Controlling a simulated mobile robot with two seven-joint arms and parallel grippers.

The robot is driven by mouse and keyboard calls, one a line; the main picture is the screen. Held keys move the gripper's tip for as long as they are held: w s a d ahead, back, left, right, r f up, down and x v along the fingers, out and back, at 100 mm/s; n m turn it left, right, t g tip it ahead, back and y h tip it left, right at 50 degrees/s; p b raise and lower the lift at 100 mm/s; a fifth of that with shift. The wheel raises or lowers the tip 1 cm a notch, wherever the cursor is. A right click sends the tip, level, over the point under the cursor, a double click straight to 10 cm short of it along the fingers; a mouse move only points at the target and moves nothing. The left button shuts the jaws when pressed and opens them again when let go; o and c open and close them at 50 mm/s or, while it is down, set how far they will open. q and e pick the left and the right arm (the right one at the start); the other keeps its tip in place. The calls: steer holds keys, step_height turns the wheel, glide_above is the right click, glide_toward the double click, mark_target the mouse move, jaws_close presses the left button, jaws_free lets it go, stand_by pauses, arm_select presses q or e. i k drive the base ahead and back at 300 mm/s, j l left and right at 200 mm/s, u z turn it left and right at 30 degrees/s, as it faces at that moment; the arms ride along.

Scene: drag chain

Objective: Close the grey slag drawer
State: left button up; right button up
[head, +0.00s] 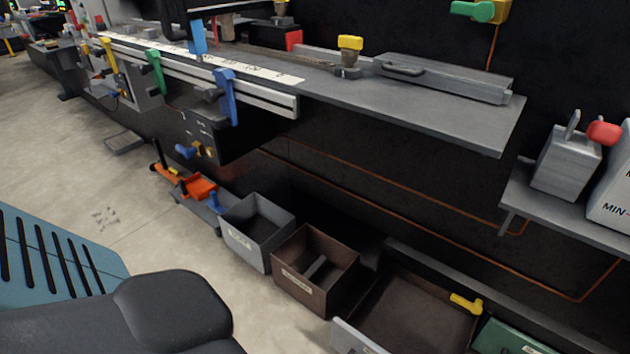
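A wide, shallow open drawer (405,318) with a light grey front panel (356,338) sits low at the bottom right. It stands pulled out from under the dark machine, and its inside looks dark and empty. Its near end is cut off by the picture's lower edge. A grey open bin (245,248) with a small label stands farther left on the floor. No label is readable, so I take the pulled-out drawer to be the slag drawer by its form only. Neither gripper is in view.
A brown bin (298,288) with a bar inside stands between the grey bin and the drawer. A yellow handle (466,303) and a green box (505,338) are right of the drawer. A workbench (430,115) overhangs behind. The floor (150,220) at left is mostly clear.

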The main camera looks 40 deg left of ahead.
mark_target(403, 312)
steer(key=l+u, duration=0.4)
steer(key=i+l+u, duration=0.2)
steer(key=l+u, duration=0.2)
steer(key=k+l, duration=0.05)
